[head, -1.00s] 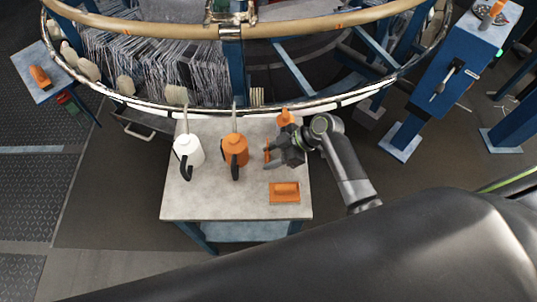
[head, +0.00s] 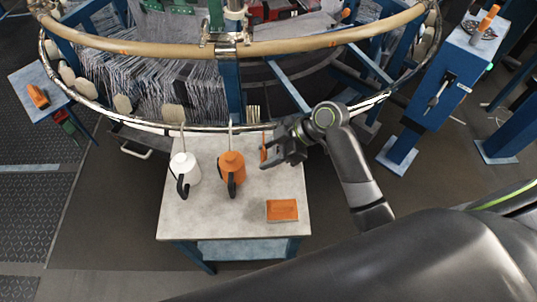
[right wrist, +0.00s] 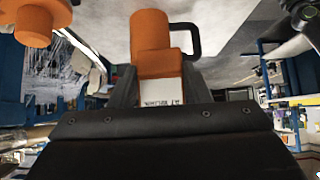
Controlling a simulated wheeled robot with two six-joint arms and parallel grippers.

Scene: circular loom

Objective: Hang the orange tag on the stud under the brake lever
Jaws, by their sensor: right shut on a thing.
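My right gripper (head: 272,155) is over the far right part of the small table. It is shut on the orange tag (head: 264,151), which hangs upright at its fingertips. In the right wrist view the tag's white lettered face (right wrist: 160,92) shows between the fingers, with orange above it. A blue post (head: 430,115) at the right carries a black-and-grey lever (head: 438,90) on its face and an orange-handled piece (head: 488,22) on top. I cannot tell which is the brake lever, and the stud is too small to make out. My left gripper is not in view.
The loom's ring (head: 330,108) curves along the table's far edge. Open floor (head: 345,235) lies right of the table.

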